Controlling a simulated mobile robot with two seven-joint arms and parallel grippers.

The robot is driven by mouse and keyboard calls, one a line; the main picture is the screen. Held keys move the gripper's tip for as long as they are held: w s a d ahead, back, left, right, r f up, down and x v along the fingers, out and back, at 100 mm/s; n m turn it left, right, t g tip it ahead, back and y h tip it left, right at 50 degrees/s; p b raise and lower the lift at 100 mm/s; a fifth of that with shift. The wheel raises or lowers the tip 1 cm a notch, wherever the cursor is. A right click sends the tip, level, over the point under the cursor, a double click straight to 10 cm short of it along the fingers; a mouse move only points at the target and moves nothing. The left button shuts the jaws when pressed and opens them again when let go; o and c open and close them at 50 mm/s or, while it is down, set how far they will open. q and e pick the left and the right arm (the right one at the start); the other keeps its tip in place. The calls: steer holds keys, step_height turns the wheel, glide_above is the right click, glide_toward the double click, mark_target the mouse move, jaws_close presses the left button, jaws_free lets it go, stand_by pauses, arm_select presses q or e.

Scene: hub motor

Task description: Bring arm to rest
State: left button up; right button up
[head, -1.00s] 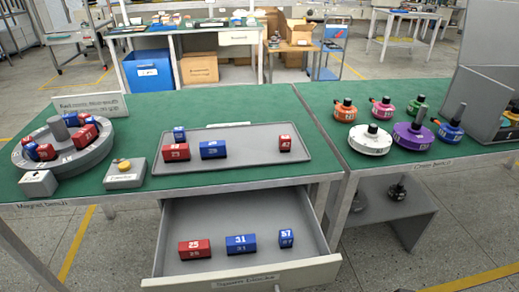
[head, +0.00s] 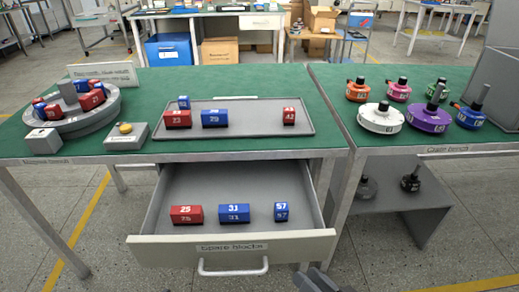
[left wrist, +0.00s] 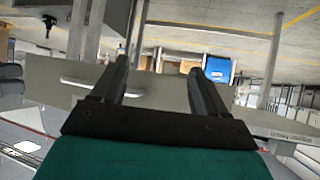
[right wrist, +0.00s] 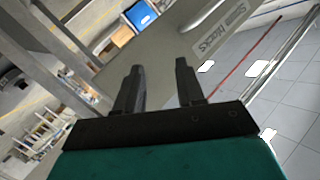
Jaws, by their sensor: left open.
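My right gripper (head: 318,282) shows at the bottom edge of the head view, in front of the open drawer and to the right of its handle (head: 233,268). In the right wrist view its two dark fingers (right wrist: 158,68) stand apart with nothing between them. My left gripper is outside the head view. In the left wrist view its fingers (left wrist: 158,82) are spread wide and empty, with the drawer front and handle (left wrist: 90,85) beyond them.
The pulled-out drawer (head: 235,248) holds a red block (head: 187,215) and two blue blocks. The green bench carries a round fixture (head: 75,110) and a grey tray (head: 265,130) of blocks. Several hub motors (head: 381,118) stand on the right bench. Floor in front is free.

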steer(key=s+d+f+n+g+h+b, duration=0.2)
steer(key=d+f+h+b, duration=0.15)
steer(key=f+h, duration=0.25)
arm_select(q)
step_height(320, 180, up, 7)
steer(key=s+a+p, duration=0.1)
steer(key=a+p, duration=0.1)
steer(key=p, duration=1.1)
steer(key=shift+f+y+p, duration=0.2)
steer(key=shift+y+p, duration=0.2)
arm_select(e)
steer(key=s+d+r, duration=0.1)
steer(key=d+r, duration=0.2)
steer(key=r, duration=0.6)
steer(key=shift+s+g+h, duration=0.3)
steer(key=shift+s+h, duration=0.1)
arm_select(q)
steer(key=shift+s+d+f, duration=0.1)
arm_select(e)
steer(key=shift+d+f, duration=0.1)
steer(key=shift+f, duration=0.05)
arm_select(q)
steer(key=shift+w+d, duration=0.1)
steer(key=shift+w, duration=0.15)
